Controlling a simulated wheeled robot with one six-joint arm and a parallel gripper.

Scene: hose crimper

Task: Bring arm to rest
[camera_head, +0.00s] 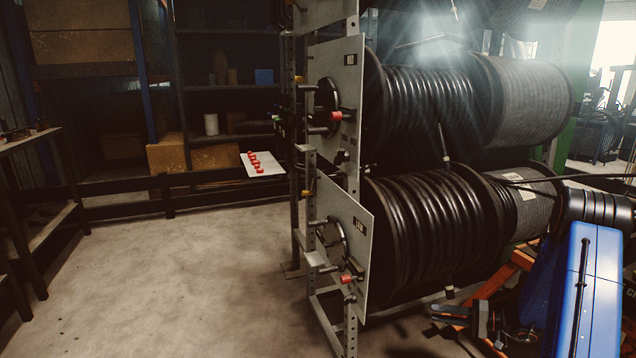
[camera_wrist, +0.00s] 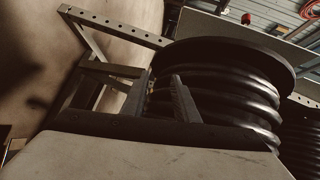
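My arm, blue and black, reaches in from the right edge of the head view, low and folded downward. The black coils of a reel (camera_wrist: 225,85) stand directly behind and to the right of the fingers there. I cannot tell whether the fingers touch the reel.
A metal rack (camera_head: 352,190) holds the stacked hose reels, including an upper reel (camera_head: 430,110). A white sheet with red pieces (camera_head: 262,163) is at the rack's back left. Shelving (camera_head: 225,85) stands behind, a bench (camera_head: 35,220) at left. The floor (camera_head: 190,280) between is clear.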

